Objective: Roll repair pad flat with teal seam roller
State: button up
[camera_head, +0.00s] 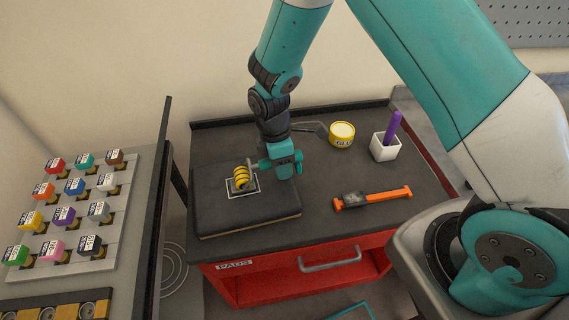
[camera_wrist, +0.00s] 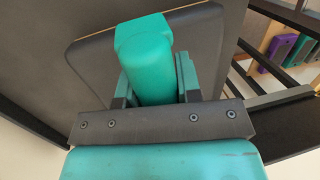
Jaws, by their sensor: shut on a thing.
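My gripper (camera_head: 272,163) is shut on the teal handle of the seam roller, above the thick black rubber tile (camera_head: 275,205). The handle fills the space between the fingers in the wrist view (camera_wrist: 150,65). The yellow, dark-banded roller head (camera_head: 241,176) extends left of my gripper, over the white-outlined square (camera_head: 229,196) on the tile. The repair pad appears to be the dark patch in this outline, partly hidden by the roller head. I cannot tell whether the roller presses on it or how flat it lies.
On the dark top of the red cart (camera_head: 300,265) stand a yellow tin (camera_head: 342,135) and a white cup (camera_head: 385,151) with a purple stick (camera_head: 393,125). An orange-handled tool (camera_head: 372,197) lies right of the tile. A rack (camera_head: 120,210) of colored tagged items is at left.

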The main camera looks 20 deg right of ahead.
jog(key=shift+a+f, duration=0.1)
jog(key=shift+a, duration=0.4)
jog(key=shift+w+a, duration=0.15)
jog(key=shift+a, duration=0.6)
jog(key=shift+a, duration=0.1)
jog(key=shift+w+a, duration=0.1)
jog(key=shift+a, duration=0.6)
jog(key=shift+d, duration=0.1)
jog(key=shift+d+f, duration=0.2)
jog(key=shift+d, duration=0.55)
